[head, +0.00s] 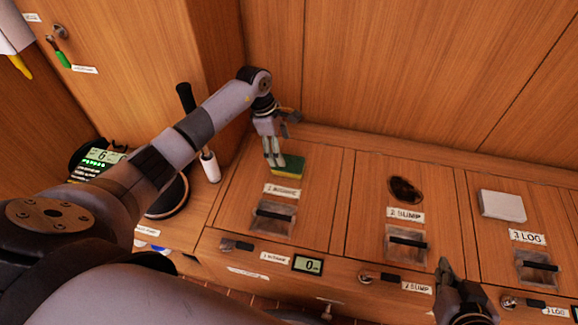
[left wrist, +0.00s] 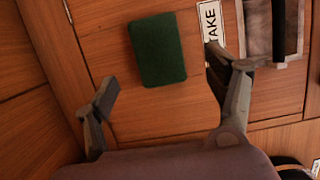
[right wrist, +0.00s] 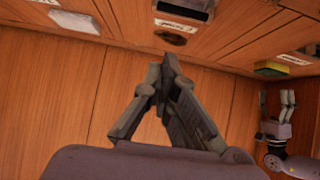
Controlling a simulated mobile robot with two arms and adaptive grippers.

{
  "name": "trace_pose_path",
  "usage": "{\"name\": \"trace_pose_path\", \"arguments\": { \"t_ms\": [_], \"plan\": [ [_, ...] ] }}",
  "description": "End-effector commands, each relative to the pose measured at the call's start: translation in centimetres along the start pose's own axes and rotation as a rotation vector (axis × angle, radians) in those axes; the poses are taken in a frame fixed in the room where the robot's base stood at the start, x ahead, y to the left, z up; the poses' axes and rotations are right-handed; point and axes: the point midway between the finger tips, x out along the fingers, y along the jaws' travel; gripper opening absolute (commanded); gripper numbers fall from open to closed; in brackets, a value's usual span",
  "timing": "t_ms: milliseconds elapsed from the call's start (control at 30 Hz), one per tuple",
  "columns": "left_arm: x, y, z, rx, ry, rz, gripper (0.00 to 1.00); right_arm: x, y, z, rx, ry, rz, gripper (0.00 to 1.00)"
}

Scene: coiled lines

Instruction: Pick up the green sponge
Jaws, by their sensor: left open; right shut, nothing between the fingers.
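The green sponge (head: 288,172) has a yellow underside and lies on the left hatch panel, above its label. In the left wrist view the sponge (left wrist: 157,49) shows its dark green top, beyond and between the spread fingers. My left gripper (head: 276,160) is open, with its fingers pointing down close over the sponge; the sponge is not gripped. It also shows in the left wrist view (left wrist: 160,92). The sponge appears in the right wrist view (right wrist: 271,69) near the left gripper. My right gripper (head: 447,272) is shut and empty, at the lower right near the 2 SUMP panel.
The middle panel has a dark round hole (head: 406,190). A white block (head: 502,206) lies on the 3 LOG panel. Black handles (head: 274,215) sit in recesses on the panels. A wooden wall rises behind. A black-handled tool (head: 186,98) stands at the left.

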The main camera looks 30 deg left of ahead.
Motion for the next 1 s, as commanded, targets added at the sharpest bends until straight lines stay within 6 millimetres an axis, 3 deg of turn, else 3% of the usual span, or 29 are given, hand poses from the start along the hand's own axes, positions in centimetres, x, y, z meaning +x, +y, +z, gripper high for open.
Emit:
{"name": "trace_pose_path", "arguments": {
  "t_ms": [333, 700, 1000],
  "plan": [
    [2.4, 0.0, 0.0, -0.001, -0.002, 0.0, 0.78, 0.4, -0.4, -2.9, -0.001, 0.149, -0.01, 0.0],
    [6.2, 0.1, 0.0, -0.001, -0.001, 0.0, 0.78, -0.5, -1.3, -9.0, -0.001, 0.467, -0.028, 0.0],
    [6.5, 0.1, 0.0, 0.0, -0.001, 0.001, 0.78, -0.8, -1.3, -9.8, 0.0, 0.502, -0.03, 0.0]
  ]
}}
